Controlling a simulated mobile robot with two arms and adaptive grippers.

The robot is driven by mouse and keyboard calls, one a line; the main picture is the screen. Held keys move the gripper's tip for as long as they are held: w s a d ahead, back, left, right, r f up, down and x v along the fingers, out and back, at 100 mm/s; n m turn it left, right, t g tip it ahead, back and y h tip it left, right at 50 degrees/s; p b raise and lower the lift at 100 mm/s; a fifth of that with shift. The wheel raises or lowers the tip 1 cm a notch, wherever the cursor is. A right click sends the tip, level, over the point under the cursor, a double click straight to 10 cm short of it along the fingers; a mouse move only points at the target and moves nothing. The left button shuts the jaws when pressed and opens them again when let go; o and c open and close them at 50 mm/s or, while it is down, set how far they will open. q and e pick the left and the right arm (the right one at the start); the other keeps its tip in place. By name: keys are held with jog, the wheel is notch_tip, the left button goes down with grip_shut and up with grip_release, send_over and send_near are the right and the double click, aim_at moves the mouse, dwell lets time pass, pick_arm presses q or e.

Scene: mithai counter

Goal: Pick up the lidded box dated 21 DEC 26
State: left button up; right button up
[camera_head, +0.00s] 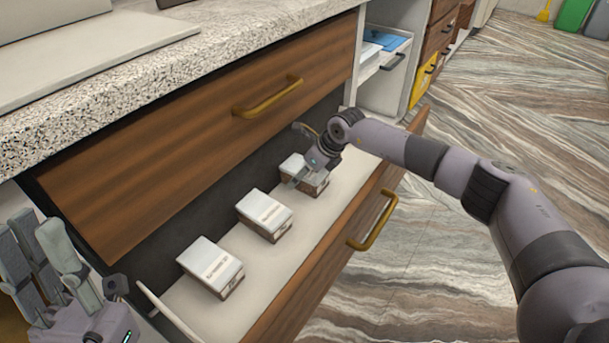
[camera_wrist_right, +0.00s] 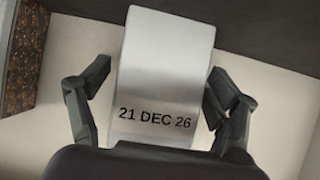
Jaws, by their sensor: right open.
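The lidded box dated 21 DEC 26 (camera_wrist_right: 163,75) is in the middle of the right wrist view, its white lid and printed date facing the camera. In the head view it is the farthest box (camera_head: 316,181) in the open drawer, partly hidden by my right gripper. The right gripper shows in the head view (camera_head: 303,180) above that box. My left gripper (camera_head: 50,265) is at the lower left, outside the drawer, with its fingers apart and nothing between them.
Two similar white-lidded boxes, a middle one (camera_head: 264,214) and a nearest one (camera_head: 211,267), stand in the same open drawer (camera_head: 282,262). A closed wooden drawer front (camera_head: 200,130) and a speckled counter (camera_head: 170,70) rise behind them.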

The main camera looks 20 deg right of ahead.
jog(key=shift+f, duration=0.1)
jog(key=shift+c, duration=0.2)
jog(key=c, duration=1.3)
jog(key=shift+c, duration=0.6)
